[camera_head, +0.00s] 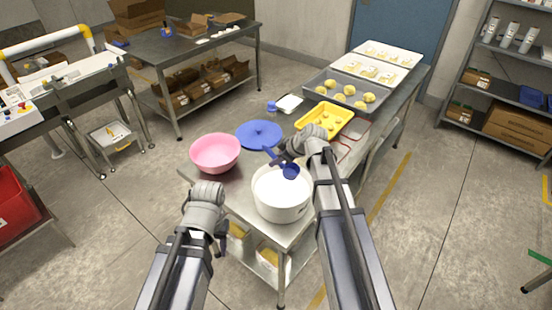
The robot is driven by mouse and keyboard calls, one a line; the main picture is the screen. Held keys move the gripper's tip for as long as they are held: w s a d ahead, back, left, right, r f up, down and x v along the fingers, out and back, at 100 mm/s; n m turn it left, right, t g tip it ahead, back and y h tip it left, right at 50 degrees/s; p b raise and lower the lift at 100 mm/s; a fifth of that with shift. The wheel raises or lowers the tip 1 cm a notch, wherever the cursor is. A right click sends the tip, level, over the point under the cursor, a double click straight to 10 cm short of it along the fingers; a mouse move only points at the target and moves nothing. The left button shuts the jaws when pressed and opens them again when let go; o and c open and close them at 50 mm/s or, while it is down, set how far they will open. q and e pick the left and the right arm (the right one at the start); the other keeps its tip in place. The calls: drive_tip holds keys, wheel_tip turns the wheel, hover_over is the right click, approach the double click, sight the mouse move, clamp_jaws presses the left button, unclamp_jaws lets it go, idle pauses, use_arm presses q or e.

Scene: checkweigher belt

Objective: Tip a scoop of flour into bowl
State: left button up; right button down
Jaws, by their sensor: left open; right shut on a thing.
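A pink bowl (213,153) stands upright on the metal table, left of a white round tub (283,209) whose inside looks white. My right gripper (279,160) is shut on a blue scoop (291,171) at the tub's far rim. The scoop's round blue cup shows over the tub's opening; whether it holds flour, or touches the contents, I cannot tell. My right wrist hides part of the scoop. My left gripper (222,241) is open and empty, near the table's front edge, below the pink bowl and left of the tub.
A blue lid (259,134) lies behind the tub, with a small white-and-blue item (289,103) beyond it. A yellow tray (325,118) and a dark tray of dough pieces (341,92) sit further back right. Little bare tabletop shows between bowl and tub.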

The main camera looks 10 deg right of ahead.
drive_tip(key=shift+w+f+b, duration=0.1)
drive_tip(key=shift+f+b, duration=0.35)
drive_tip(key=shift+f, duration=0.2)
wheel_tip(320, 180, down, 13)
drive_tip(key=b, duration=1.2)
drive_tip(key=shift+r+b, duration=0.15)
drive_tip(key=shift+b, duration=0.25)
drive_tip(key=shift+r, duration=0.1)
wheel_tip(320, 180, up, 12)
drive_tip(key=p, duration=1.2)
drive_tip(key=shift+r, duration=0.1)
drive_tip(key=shift+f, duration=0.2)
idle(0.4)
drive_tip(key=shift+r, duration=0.1)
